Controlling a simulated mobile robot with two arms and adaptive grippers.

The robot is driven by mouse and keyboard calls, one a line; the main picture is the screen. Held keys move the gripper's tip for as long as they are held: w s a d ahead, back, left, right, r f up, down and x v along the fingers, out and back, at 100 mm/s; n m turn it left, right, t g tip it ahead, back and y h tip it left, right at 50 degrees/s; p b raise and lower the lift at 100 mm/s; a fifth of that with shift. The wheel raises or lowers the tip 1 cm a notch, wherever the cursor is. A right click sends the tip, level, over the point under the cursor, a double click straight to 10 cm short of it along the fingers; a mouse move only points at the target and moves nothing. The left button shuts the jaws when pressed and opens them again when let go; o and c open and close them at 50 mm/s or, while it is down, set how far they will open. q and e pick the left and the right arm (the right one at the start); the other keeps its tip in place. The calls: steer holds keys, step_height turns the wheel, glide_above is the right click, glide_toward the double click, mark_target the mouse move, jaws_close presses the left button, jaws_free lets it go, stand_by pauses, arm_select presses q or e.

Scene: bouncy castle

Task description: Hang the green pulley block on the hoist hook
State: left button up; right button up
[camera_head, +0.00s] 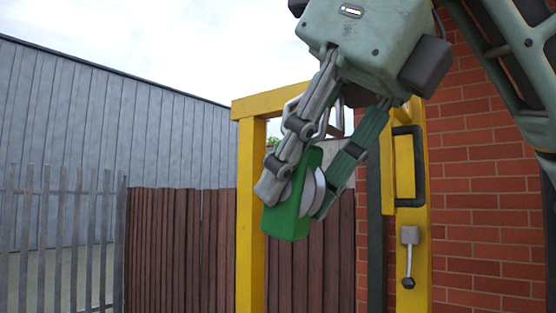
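The green pulley block (285,223) is in the middle of the head view, with a round grey disc (309,193) on its right side. My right gripper (298,192) reaches down from the top and is shut on the block, one finger on each side. It holds the block tilted in the air, in front of the yellow frame. I cannot make out the hoist hook; the gripper covers part of the frame's top beam. Grey metal loops show behind the fingers, but I cannot tell what they belong to. My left gripper is not in view.
The yellow frame (251,200) has a left post, a top beam and a right post. The right post carries a black handle (419,166) and a small lever (409,257). A red brick wall (485,225) stands close on the right.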

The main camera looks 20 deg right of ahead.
mark_target(315, 138)
steer(key=o, duration=0.3)
steer(key=shift+w+d+f, duration=0.35)
steer(key=shift+d+f, duration=0.05)
steer(key=shift+f, duration=0.15)
steer(key=shift+o, duration=0.2)
steer(key=shift+s+r, duration=0.15)
steer(key=shift+r, duration=0.4)
steer(key=v, duration=0.6)
steer(key=shift+s+a+r, duration=0.2)
steer(key=shift+s+r, duration=0.05)
steer(key=shift+r, duration=0.1)
steer(key=shift+s+r, duration=0.3)
steer(key=shift+r, duration=0.05)
